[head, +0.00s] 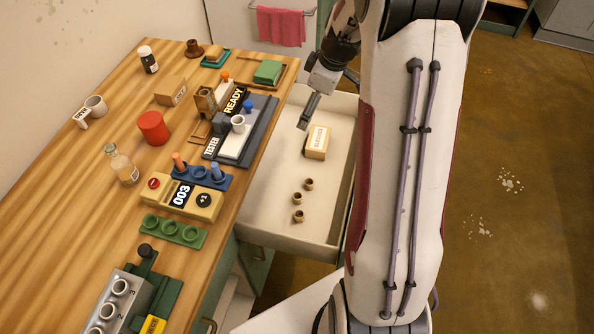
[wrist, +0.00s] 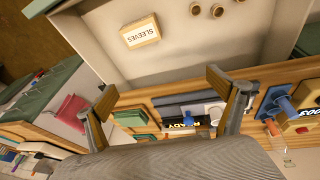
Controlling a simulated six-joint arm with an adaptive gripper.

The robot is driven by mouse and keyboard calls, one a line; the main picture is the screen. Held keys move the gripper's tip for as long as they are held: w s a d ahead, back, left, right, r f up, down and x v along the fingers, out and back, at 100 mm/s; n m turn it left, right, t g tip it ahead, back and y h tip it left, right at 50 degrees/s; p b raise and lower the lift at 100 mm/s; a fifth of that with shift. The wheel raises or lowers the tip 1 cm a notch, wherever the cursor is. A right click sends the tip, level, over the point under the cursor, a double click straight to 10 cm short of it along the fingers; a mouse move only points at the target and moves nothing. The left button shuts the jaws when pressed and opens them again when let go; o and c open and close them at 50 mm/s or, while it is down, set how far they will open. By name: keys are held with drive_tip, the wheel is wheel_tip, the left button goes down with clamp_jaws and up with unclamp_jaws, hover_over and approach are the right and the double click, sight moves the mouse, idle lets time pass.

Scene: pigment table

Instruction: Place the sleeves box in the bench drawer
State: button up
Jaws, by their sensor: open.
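The sleeves box (head: 317,143) is a small tan box with a white label reading SLEEVES. It lies inside the open bench drawer (head: 275,213), on the drawer floor towards its far end. In the wrist view the sleeves box (wrist: 140,31) lies beyond my fingertips, inside the drawer (wrist: 110,45). My gripper (head: 310,108) is above the drawer's far part, apart from the box. In the wrist view my gripper (wrist: 160,85) has its two fingers spread wide with nothing between them.
Several small brown rings (head: 298,216) lie on the drawer floor nearer the front. The drawer's middle is clear.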

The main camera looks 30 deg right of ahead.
drive_tip(key=s+a+r+m, duration=0.3)
drive_tip(key=s+a+r, duration=0.7)
drive_tip(key=a+r, duration=0.4)
drive_tip(key=s+a+r+m+t, duration=0.1)
drive_tip(key=s+a+m, duration=0.1)
drive_tip(key=s, duration=0.6)
drive_tip(key=s+a+r+m+t, duration=0.1)
drive_tip(key=s+a, duration=0.3)
drive_tip(key=s, duration=0.5)
drive_tip(key=shift+s+a+r+m+h, duration=0.25)
drive_tip(key=shift+r+m+h, duration=0.15)
drive_tip(key=shift+m, duration=0.5)
drive_tip(key=shift+o, duration=0.9)
